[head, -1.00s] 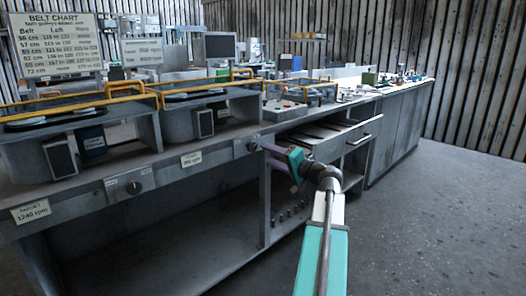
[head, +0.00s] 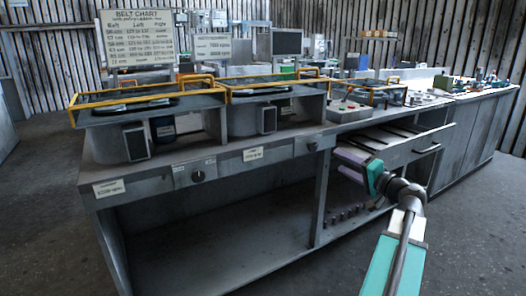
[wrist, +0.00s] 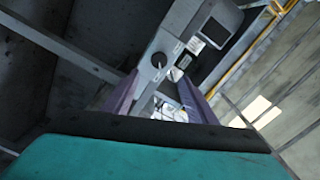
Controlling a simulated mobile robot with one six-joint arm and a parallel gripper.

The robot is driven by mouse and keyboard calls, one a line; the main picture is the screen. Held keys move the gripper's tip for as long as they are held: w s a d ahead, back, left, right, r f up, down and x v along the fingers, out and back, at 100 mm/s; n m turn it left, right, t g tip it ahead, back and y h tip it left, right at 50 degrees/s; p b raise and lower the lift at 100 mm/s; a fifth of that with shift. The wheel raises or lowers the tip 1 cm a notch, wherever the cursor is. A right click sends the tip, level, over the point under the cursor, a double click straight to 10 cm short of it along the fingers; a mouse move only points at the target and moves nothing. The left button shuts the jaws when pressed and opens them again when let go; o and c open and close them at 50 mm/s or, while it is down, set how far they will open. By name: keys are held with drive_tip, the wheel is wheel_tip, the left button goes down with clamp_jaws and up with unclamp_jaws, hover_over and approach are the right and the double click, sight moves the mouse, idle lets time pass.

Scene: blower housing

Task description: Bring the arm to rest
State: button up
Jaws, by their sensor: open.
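My arm reaches up from the lower right in the head view. My gripper (head: 346,165) points left and away, in front of the bench (head: 225,175) and beside an open drawer (head: 405,152). Its purple fingers are apart with nothing seen between them. In the wrist view, my gripper (wrist: 157,103) shows two purple fingers spread on either side of a gap, with the bench front beyond. The teal gripper body fills the bottom of that view. Whether the fingers touch the bench front cannot be told.
Blower housings with yellow rails (head: 268,88) stand on the bench. A control knob (head: 313,146) is on its front, left of my gripper; a knob also shows in the wrist view (wrist: 158,60). A belt chart (head: 138,38) stands behind. Open floor (head: 470,235) lies at the right.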

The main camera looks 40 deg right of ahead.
drive_tip(key=w+a+f+n+g+y+p, duration=0.1)
drive_tip(key=w+a+f+g+y+p, duration=0.2)
drive_tip(key=a+f, duration=0.4)
drive_tip(key=w+a+f+n+g+y+p, duration=0.1)
drive_tip(key=w+a+f+g+p, duration=0.15)
drive_tip(key=w+a+f, duration=0.4)
drive_tip(key=w+a+f+n+g+y+p, duration=0.1)
drive_tip(key=w+a+f+g+p, duration=0.15)
drive_tip(key=a+f, duration=0.6)
drive_tip(key=a+f+n+g+y+p, duration=0.1)
drive_tip(key=a+f+n+g+p, duration=0.2)
drive_tip(key=a+f, duration=0.7)
drive_tip(key=s+a+f+n+g+p, duration=0.1)
drive_tip(key=s+a+f+g+p, duration=0.35)
drive_tip(key=a, duration=0.45)
drive_tip(key=s+a+f+n+g+p, duration=0.25)
drive_tip(key=s+a+f, duration=0.25)
drive_tip(key=s+a, duration=0.3)
drive_tip(key=s+a+f+n+g+h+p, duration=0.1)
drive_tip(key=s+a+n+g+h+p, duration=0.1)
drive_tip(key=s, duration=0.7)
drive_tip(key=s+a+f+n+g+h+p, duration=0.2)
drive_tip(key=s+a+g+p, duration=0.1)
drive_tip(key=s, duration=0.7)
drive_tip(key=shift+s+a+f+h+p, duration=0.2)
drive_tip(key=shift+a+h+p, duration=0.3)
drive_tip(key=shift+p, duration=0.7)
